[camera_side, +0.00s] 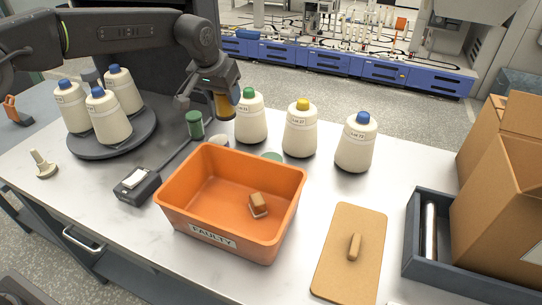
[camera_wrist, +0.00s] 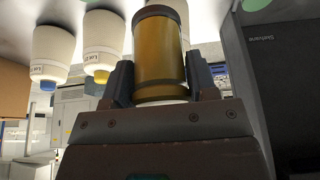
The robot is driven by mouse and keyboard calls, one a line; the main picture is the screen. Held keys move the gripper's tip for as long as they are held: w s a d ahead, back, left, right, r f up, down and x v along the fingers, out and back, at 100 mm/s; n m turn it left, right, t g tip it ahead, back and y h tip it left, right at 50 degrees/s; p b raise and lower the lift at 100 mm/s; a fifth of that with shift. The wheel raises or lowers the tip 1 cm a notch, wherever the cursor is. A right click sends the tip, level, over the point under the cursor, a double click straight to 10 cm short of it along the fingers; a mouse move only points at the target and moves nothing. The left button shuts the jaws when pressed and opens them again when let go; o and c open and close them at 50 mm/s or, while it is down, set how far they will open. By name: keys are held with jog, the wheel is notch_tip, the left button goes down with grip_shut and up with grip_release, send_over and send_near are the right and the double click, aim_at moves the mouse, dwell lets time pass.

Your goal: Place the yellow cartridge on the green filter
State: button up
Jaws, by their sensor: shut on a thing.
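The yellow cartridge (camera_side: 226,106) is an amber cylinder held above the table, behind the orange bin. My gripper (camera_side: 214,98) is shut on it. In the wrist view the cartridge (camera_wrist: 160,48) stands between the two fingers of my gripper (camera_wrist: 160,78), with a dark rim at its end. A green cylinder (camera_side: 195,124) stands on the table, below and left of the cartridge. A flat green round piece (camera_side: 271,157) shows partly behind the bin's back rim. I cannot tell which of these green pieces is the filter. The held cartridge is apart from both.
An orange bin (camera_side: 206,216) labelled FAULTY holds a small brown-and-white block. White bottles with green (camera_side: 250,120), yellow (camera_side: 300,133) and blue (camera_side: 356,147) caps stand close by on the right. A round tray (camera_side: 88,154) with bottles is at left. A small white round piece (camera_side: 219,140) lies near the green cylinder.

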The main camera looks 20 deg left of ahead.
jog(key=shift+w+d+f, duration=0.25)
jog(key=shift+d+f, duration=1.6)
jog(key=shift+d, duration=0.05)
jog(key=shift+w+d+f, duration=0.25)
jog(key=shift+d+f, duration=1.65)
jog(key=shift+w+d+f, duration=0.25)
jog(key=shift+d+f, duration=1.6)
jog(key=shift+d, duration=0.05)
jog(key=shift+f, duration=0.1)
jog(key=o, duration=1)
jog(key=v, duration=1.2)
jog(key=shift+s, duration=0.1)
